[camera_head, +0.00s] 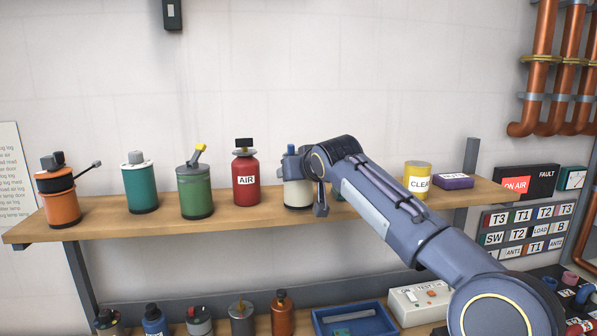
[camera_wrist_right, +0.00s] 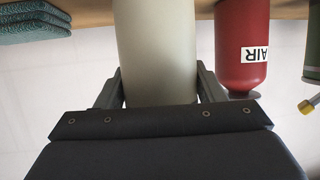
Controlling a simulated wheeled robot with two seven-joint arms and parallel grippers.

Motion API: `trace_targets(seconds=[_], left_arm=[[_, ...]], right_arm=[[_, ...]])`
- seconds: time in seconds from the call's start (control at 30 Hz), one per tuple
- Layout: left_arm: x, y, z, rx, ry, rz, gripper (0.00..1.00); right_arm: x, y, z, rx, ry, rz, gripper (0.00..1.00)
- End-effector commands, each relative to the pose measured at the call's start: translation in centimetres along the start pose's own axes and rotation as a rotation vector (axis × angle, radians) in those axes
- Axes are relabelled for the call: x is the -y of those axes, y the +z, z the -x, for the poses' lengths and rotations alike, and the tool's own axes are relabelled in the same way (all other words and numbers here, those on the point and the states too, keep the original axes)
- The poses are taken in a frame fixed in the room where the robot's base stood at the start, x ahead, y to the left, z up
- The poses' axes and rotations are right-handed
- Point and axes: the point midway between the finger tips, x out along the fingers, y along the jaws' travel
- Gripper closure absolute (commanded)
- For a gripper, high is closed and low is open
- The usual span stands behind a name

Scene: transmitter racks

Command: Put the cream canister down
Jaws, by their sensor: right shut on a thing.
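The cream canister (camera_head: 297,194) stands upright at the upper wooden shelf, right of the red AIR canister (camera_head: 245,180). Its base looks level with the shelf board, but I cannot tell whether it touches. My right gripper (camera_head: 302,172) is around its upper part, and my wrist hides some of it. In the right wrist view the cream canister (camera_wrist_right: 155,45) sits between the two fingers of the right gripper (camera_wrist_right: 158,88), which is shut on it. Its lower end runs out of that picture. My left gripper is not in view.
The upper shelf (camera_head: 110,225) also holds orange, teal and green canisters at left, and a yellow canister (camera_head: 417,180) and purple box (camera_head: 455,181) at right. Teal pads (camera_wrist_right: 35,25) lie beside the cream canister. A lower shelf holds bottles and a blue tray (camera_head: 353,320).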

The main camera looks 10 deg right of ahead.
Motion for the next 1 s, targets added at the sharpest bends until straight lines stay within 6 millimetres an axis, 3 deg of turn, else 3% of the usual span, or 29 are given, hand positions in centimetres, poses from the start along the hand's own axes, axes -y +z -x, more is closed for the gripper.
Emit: trace_targets(seconds=[0.27,0.3,0.43,0.77,1.0], left_arm=[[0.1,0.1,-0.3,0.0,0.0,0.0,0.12],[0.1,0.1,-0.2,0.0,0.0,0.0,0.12],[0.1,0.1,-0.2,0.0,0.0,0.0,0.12],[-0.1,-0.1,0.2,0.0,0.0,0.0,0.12],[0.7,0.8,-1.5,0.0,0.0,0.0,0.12]], right_arm=[[0.0,0.2,-0.1,-0.003,0.0,0.0,0.7],[0.0,0.2,-0.1,0.0,0.0,0.0,0.32],[0.0,0.2,-0.1,0.0,0.0,0.001,0.16],[0.0,-0.2,0.1,0.0,0.0,0.0,0.16],[0.0,0.2,3.8,-0.005,0.0,0.001,0.16]])
